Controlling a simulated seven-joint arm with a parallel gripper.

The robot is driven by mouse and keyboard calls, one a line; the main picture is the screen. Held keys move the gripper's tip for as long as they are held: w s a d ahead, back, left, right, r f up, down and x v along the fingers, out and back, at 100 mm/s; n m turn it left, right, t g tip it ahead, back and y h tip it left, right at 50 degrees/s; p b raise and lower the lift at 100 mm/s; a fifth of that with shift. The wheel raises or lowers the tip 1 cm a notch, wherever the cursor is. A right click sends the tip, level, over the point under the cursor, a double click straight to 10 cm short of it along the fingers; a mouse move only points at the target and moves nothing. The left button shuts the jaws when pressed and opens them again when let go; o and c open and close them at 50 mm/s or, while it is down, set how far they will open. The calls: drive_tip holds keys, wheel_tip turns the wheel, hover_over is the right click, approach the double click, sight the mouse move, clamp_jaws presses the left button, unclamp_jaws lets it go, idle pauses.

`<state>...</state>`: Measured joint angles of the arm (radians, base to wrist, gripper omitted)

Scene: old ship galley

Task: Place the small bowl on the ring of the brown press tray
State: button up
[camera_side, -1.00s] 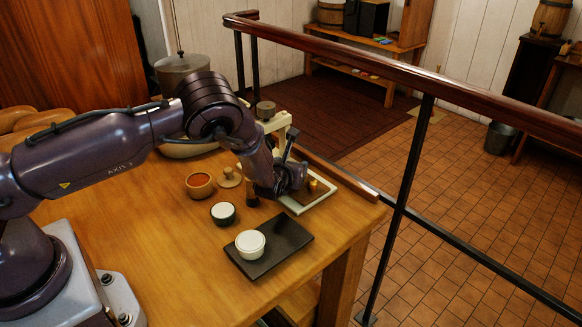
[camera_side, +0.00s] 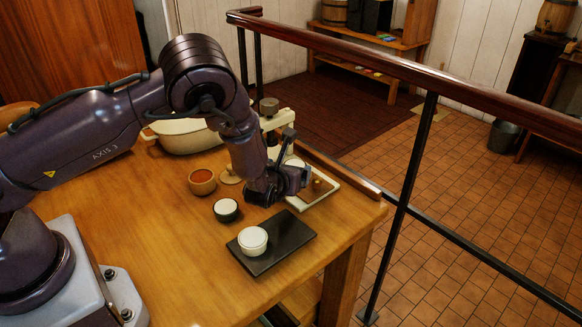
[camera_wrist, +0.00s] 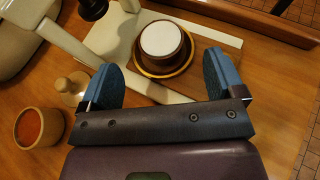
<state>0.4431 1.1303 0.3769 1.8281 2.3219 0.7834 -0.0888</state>
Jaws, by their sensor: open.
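In the wrist view a small bowl (camera_wrist: 162,45), brown with a white top, sits upright on a round dark ring with a yellowish edge (camera_wrist: 150,71). The ring lies on the brown press tray (camera_wrist: 218,42). My gripper (camera_wrist: 158,64) is open, with one blue-padded finger on each side of the bowl. In the side view my gripper (camera_side: 285,180) is low over the pale press frame (camera_side: 326,189) and hides most of the ring and bowl.
A white cup (camera_side: 253,241) stands on a black tray (camera_side: 277,248). A dark cup with a white top (camera_side: 226,210), a wooden bowl (camera_side: 202,182) and a knobbed lid (camera_side: 230,175) stand nearby. The table's right edge and rail are close. Open table lies at the front left.

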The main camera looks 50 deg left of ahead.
drive_tip(key=shift+s+d+r, duration=0.15)
drive_tip(key=shift+s+r, duration=0.05)
drive_tip(key=shift+s, duration=0.15)
drive_tip(key=s+a+r+n+g+y, duration=0.1)
drive_tip(key=s+a+r+n+g, duration=0.4)
drive_tip(key=r+n, duration=0.45)
drive_tip(key=s+a+r+n+g+y, duration=0.2)
drive_tip(key=s+r+n, duration=0.5)
drive_tip(key=r+n, duration=0.3)
drive_tip(key=s+d+r+n+h, duration=0.4)
drive_tip(key=s+d+n+h, duration=0.1)
drive_tip(key=s, duration=0.4)
drive_tip(key=s+d+r+n+t+h, duration=0.1)
drive_tip(key=s+d+r+n+h, duration=0.4)
drive_tip(key=s, duration=0.4)
drive_tip(key=shift+s+d+r, duration=0.15)
drive_tip(key=shift+d+r, duration=0.05)
drive_tip(key=shift+d, duration=0.1)
